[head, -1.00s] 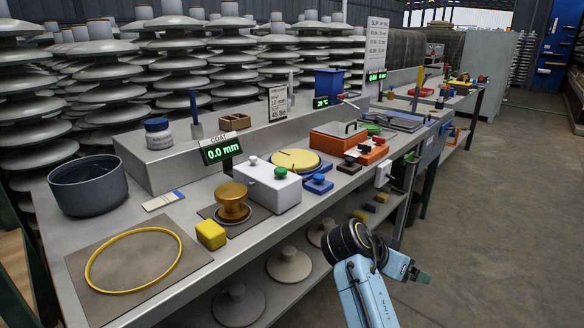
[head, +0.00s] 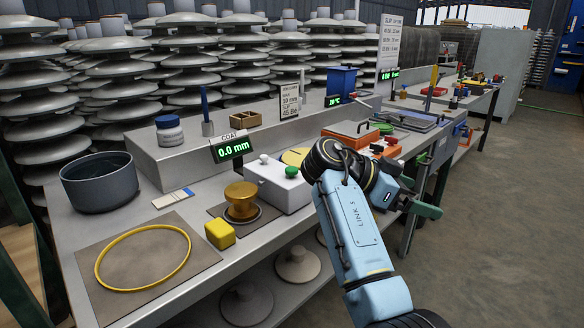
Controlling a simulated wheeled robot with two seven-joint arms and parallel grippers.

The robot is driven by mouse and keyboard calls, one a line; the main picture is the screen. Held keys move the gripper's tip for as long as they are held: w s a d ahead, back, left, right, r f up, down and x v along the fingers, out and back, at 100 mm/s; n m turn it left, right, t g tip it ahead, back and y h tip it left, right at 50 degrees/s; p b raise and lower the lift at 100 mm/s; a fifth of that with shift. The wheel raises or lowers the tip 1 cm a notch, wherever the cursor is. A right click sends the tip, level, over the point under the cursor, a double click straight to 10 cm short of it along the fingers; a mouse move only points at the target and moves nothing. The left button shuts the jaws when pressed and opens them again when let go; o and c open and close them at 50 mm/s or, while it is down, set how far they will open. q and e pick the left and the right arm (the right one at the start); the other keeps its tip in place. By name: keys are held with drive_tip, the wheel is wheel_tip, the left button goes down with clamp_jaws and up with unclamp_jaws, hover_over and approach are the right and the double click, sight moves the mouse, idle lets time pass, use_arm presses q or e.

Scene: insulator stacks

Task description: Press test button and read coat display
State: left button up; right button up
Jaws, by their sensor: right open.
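The COAT display (head: 231,149) stands on the bench in the head view and reads 0.0 mm in green digits. A white box (head: 275,187) is just to its right, with a green button (head: 291,171) and a small white knob (head: 264,158) on top. A gold cup-shaped piece (head: 240,199) stands on a dark mat in front of the display. My right gripper (head: 425,208) is open, with green fingers, right of the white box and beyond the bench's front edge. It touches nothing that I can see. My left gripper is out of view.
A yellow block (head: 220,234) and a yellow ring (head: 143,228) on a mat lie at the front left. A dark bowl (head: 99,180) stands behind them. My right arm partly covers the yellow disc (head: 294,156) and nearby bench items. Open floor lies to the right.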

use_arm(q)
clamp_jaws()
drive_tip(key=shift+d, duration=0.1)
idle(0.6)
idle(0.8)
